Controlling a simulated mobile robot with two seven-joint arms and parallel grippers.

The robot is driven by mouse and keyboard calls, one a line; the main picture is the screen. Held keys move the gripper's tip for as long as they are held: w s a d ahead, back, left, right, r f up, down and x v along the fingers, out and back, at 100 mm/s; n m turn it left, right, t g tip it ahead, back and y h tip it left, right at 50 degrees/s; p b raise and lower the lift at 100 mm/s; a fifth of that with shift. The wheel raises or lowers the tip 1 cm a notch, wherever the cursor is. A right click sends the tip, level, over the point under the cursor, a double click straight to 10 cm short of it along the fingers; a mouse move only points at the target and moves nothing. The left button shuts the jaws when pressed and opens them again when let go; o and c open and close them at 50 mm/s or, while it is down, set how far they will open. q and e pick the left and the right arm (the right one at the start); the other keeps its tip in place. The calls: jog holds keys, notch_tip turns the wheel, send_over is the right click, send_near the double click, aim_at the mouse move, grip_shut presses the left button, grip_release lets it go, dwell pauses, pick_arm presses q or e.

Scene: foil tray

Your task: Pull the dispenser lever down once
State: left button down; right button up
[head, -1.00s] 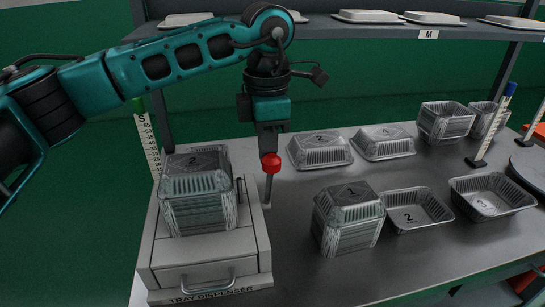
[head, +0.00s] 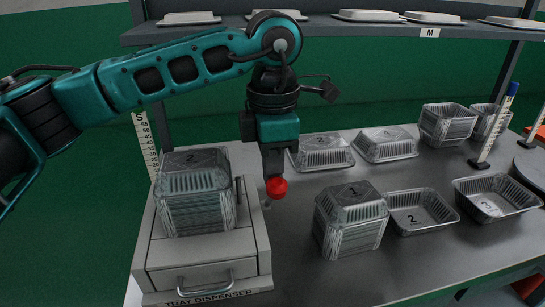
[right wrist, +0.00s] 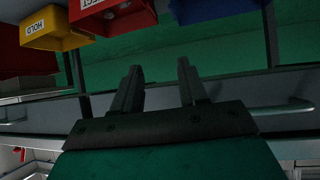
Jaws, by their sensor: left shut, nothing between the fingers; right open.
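The tray dispenser (head: 160,257) stands at the left of the bench, with a stack of foil trays (head: 195,195) in it. Its lever's red knob (head: 276,187) is at the dispenser's right side. The lever's rod is mostly hidden behind the knob. My left gripper (head: 273,172) is shut and empty, pointing down with its tips at the top of the knob. They look in contact. My right gripper (right wrist: 158,85) shows only in the right wrist view, open and empty.
Several foil trays, such as the stack marked 1 (head: 350,220), stand right of the lever. A shelf (head: 400,30) runs above the bench. In the right wrist view, a yellow bin (right wrist: 55,28) and a red bin (right wrist: 125,18) are beyond the gripper.

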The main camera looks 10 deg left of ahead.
aim_at(277, 179)
pick_arm(q)
jog(key=shift+s+f, duration=0.1)
jog(key=shift+s+d+f+b, duration=0.2)
jog(key=shift+s+f+b, duration=0.25)
jog(key=shift+b, duration=0.1)
jog(key=shift+s+d+f+b, duration=0.2)
jog(key=shift+s+f+b, duration=0.2)
jog(key=shift+f+b, duration=0.1)
jog(key=shift+s+d+f, duration=0.1)
jog(key=shift+s, duration=0.25)
